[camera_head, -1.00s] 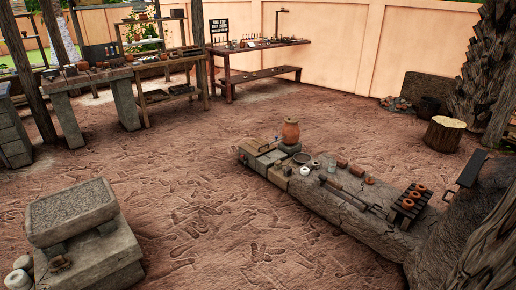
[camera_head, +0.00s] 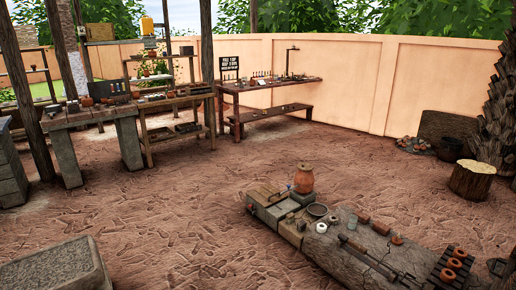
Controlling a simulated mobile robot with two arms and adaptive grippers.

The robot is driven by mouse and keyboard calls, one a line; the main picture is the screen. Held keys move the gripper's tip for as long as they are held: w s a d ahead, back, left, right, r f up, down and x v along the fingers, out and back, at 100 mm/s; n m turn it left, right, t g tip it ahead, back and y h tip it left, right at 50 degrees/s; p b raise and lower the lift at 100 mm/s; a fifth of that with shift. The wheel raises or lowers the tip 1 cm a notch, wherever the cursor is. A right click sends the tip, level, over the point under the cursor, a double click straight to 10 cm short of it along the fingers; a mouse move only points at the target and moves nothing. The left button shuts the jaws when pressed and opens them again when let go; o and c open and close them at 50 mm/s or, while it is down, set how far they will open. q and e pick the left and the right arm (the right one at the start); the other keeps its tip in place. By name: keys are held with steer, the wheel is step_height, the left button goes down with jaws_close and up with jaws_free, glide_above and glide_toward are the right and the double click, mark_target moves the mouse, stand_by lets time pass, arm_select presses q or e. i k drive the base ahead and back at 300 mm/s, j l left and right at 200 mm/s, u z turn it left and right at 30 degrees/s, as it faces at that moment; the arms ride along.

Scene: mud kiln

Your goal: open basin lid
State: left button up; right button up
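At the lower left is a grey stone block (camera_head: 50,272) with a raised rim and a flat, speckled top. Its lower part is cut off by the picture's edge. It is the closest match to a lidded basin, but I cannot tell whether its top is a separate lid. Neither of my grippers is in view.
A low stone ledge (camera_head: 322,247) at the lower right holds an orange clay jar (camera_head: 304,179), a white ring (camera_head: 321,228) and tools. Workbenches (camera_head: 180,101) line the back left, and another table (camera_head: 262,88) stands by the wall. A stump (camera_head: 471,181) is at right. Open dirt lies between.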

mark_target(267, 196)
steer(key=i, duration=2.3)
steer(key=i+u, duration=0.1)
steer(key=i, duration=0.6)
steer(key=i+l+u, duration=0.1)
steer(key=i, duration=0.65)
steer(key=i+l+u, duration=0.1)
steer(key=i+l, duration=0.15)
steer(key=i, duration=0.45)
steer(key=i+u, duration=0.2)
steer(key=k, duration=0.05)
